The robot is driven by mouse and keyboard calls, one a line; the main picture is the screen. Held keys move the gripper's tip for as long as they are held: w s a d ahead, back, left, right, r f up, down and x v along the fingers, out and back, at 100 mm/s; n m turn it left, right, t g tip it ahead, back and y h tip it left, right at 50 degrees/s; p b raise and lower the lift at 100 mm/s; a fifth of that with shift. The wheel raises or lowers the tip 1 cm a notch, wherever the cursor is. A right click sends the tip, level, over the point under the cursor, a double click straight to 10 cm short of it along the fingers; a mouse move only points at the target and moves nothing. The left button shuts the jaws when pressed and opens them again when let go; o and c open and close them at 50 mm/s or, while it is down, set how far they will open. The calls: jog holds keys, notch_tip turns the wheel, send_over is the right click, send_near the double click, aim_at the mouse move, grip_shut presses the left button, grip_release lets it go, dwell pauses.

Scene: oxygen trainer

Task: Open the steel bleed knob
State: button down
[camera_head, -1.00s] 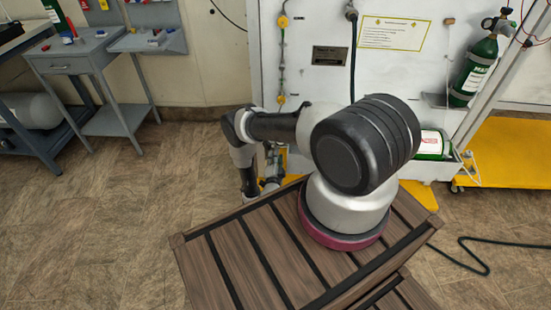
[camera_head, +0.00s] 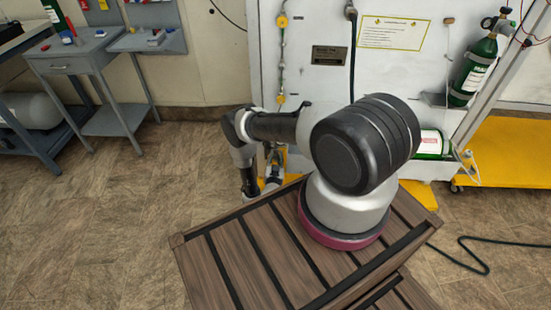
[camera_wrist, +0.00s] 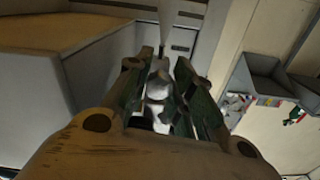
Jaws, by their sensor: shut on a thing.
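In the wrist view my gripper (camera_wrist: 161,66) has its two dark fingers closed around a small pale metal piece (camera_wrist: 158,88), which appears to be the steel bleed knob. The fingers cover its sides, so its full shape and how far it is turned cannot be told. A thin rod or pipe (camera_wrist: 174,22) runs up from beyond the fingertips. In the head view my arm hides most of the area where my gripper works, low at the front of the white trainer panel (camera_head: 300,85), and the knob cannot be made out there.
A green cylinder (camera_head: 475,70) is mounted at the panel's right, and another green cylinder (camera_head: 432,145) lies below it. A yellow cart base (camera_head: 510,150) stands at the right. A grey workbench (camera_head: 75,50) is at the left. The tiled floor between is open.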

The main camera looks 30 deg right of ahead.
jog(key=n, duration=0.5)
jog(key=shift+f+n, duration=0.1)
jog(key=shift+n, duration=0.2)
jog(key=n, duration=0.5)
jog(key=shift+s, duration=0.1)
jog(key=shift+d, duration=0.1)
jog(key=c, duration=1.2)
grip_release()
jog(key=v, duration=1.2)
